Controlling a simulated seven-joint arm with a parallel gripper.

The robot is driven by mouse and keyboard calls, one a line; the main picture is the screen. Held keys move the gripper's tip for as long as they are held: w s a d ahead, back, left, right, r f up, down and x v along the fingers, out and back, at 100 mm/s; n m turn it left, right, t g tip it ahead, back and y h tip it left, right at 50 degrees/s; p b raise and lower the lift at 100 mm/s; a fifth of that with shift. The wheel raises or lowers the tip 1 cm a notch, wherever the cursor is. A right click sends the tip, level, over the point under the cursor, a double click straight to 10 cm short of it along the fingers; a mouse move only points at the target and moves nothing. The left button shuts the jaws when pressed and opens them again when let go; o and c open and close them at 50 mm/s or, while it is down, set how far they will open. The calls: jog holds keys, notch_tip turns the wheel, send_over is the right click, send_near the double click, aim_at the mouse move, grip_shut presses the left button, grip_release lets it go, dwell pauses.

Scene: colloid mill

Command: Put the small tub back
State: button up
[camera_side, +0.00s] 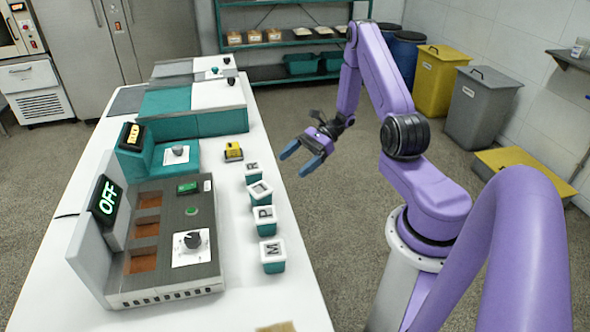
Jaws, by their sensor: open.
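Several small teal tubs with white lettered tops stand in a row along the right side of the white table (290,305). The nearest tub (272,256) reads M, then one (264,221) reads P. A third (259,195) has a letter I cannot read surely, and the farthest (252,172) appears to read R. Which one is the small tub I cannot tell. My gripper (299,160) is open and empty, to the right of the farthest tubs and apart from them, with its blue fingers pointing left.
A grey machine (165,280) with an OFF display (108,198), three brown slots and a dial (193,240) stands left of the tubs. A small yellow box (233,151) sits behind them. Bins (440,80) and a teal rack (275,45) stand farther back.

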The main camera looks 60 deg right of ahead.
jog(key=s+a+r+n+g+h, duration=0.3)
jog(key=a+r+n+g, duration=0.15)
jog(key=a+n, duration=0.3)
jog(key=s+a+r+n+g+h, duration=0.2)
jog(key=s+a+r+n+g, duration=0.2)
jog(key=a+n+g, duration=0.3)
jog(key=s+a+r+n+t+h, duration=0.3)
jog(key=s+n, duration=0.4)
jog(key=n, duration=0.3)
jog(key=s+a+r+n+t+h, duration=0.3)
jog(key=s+r+n+h, duration=0.1)
jog(key=s+n, duration=0.4)
jog(key=shift+s+a+r+n+t, duration=0.3)
jog(key=shift+r+n, duration=0.4)
jog(key=shift+n, duration=0.55)
